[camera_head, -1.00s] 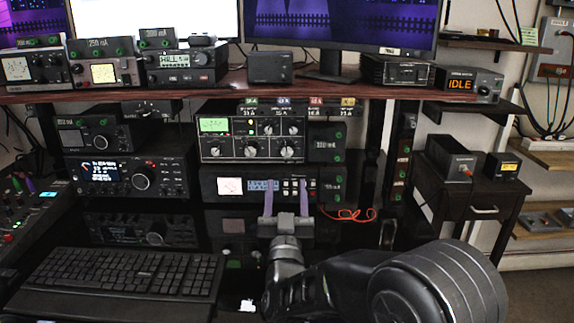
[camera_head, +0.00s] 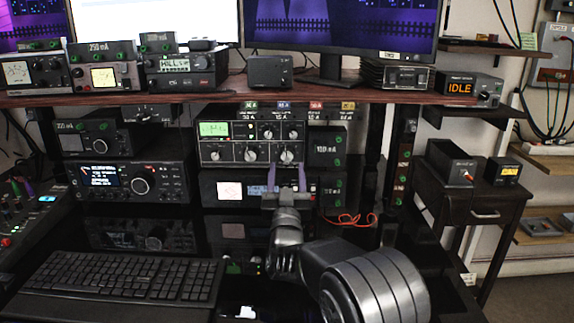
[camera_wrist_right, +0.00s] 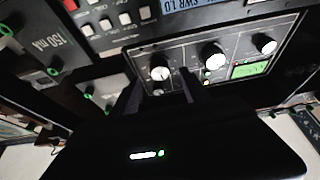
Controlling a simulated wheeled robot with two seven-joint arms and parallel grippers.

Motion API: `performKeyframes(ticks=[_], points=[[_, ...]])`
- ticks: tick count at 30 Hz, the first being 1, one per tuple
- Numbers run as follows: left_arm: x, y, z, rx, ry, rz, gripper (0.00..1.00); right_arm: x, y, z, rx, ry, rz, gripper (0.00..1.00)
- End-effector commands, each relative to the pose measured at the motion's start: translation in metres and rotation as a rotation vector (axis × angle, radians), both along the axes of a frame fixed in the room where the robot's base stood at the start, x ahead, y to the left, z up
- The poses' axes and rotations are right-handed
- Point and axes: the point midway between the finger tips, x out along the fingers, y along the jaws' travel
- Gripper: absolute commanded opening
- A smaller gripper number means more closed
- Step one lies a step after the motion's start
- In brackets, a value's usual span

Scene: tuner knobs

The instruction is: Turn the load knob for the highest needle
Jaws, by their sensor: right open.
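The tuner (camera_head: 232,146) is a dark-faced box on the middle shelf, with a green-lit meter (camera_head: 213,129) at its upper left and a row of white-marked knobs below. The right lower knob (camera_head: 287,156) lies just above my right gripper (camera_head: 287,172). The gripper is open, its two purple-looking fingers pointing up at the tuner. In the right wrist view the tuner appears inverted, and this knob (camera_wrist_right: 160,72) shows between the finger ends, apparently untouched. The middle knob (camera_wrist_right: 214,57) is beside the fingers. The knob labels are too small to read. My left gripper is out of view.
A radio with a blue display (camera_head: 262,190) sits just below the tuner, behind my fingers. The wooden shelf (camera_head: 330,98) runs above. A keyboard (camera_head: 110,280) lies at the lower left.

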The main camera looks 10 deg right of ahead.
Motion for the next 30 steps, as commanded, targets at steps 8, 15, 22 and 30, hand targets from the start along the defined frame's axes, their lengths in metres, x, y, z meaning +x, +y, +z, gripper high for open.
performKeyframes(ticks=[8, 15, 22, 30], points=[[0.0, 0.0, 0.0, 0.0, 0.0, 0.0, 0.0, 0.032, -0.009, 0.01, 0.0, 0.0, -0.001, 0.54], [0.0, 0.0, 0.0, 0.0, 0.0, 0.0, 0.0, 0.035, -0.009, 0.012, 0.0, 0.0, 0.0, 0.54], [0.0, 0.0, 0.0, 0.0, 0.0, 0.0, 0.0, 0.035, -0.009, 0.012, 0.0, 0.0, 0.0, 0.44], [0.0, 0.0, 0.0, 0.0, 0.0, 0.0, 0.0, 0.035, -0.009, 0.012, 0.0, 0.0, 0.0, 0.22]])
